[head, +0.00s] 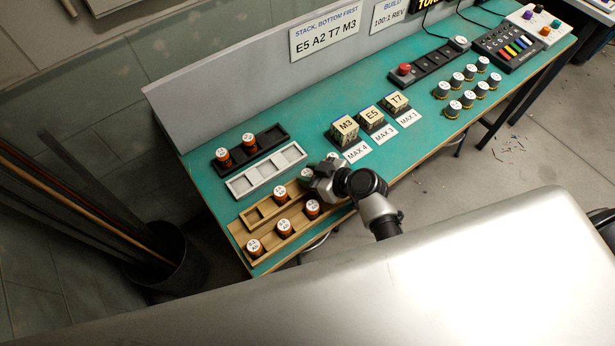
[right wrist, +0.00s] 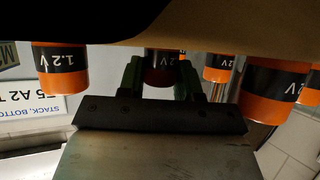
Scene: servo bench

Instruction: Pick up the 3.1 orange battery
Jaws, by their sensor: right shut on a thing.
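Several orange batteries with black bands and white printed tops stand in trays at the left of the green bench. Three are in the front wooden tray (head: 268,237), one of them a battery (head: 284,227) in the middle. Another battery (head: 280,194) is in the wooden tray behind it. The top numbers are too small to read surely. My right gripper (head: 322,181) is at the right end of the wooden trays. In the right wrist view its dark green fingers (right wrist: 161,77) are shut on an orange battery (right wrist: 160,76), mostly hidden between them. My left gripper is not in view.
A black tray (head: 268,141) with two batteries and an empty pale tray (head: 266,170) lie behind. Labelled blocks M3 (head: 344,129), E5 and T7 stand to the right. Further right are several grey knobs (head: 453,109) and control panels. Bare green surface lies between.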

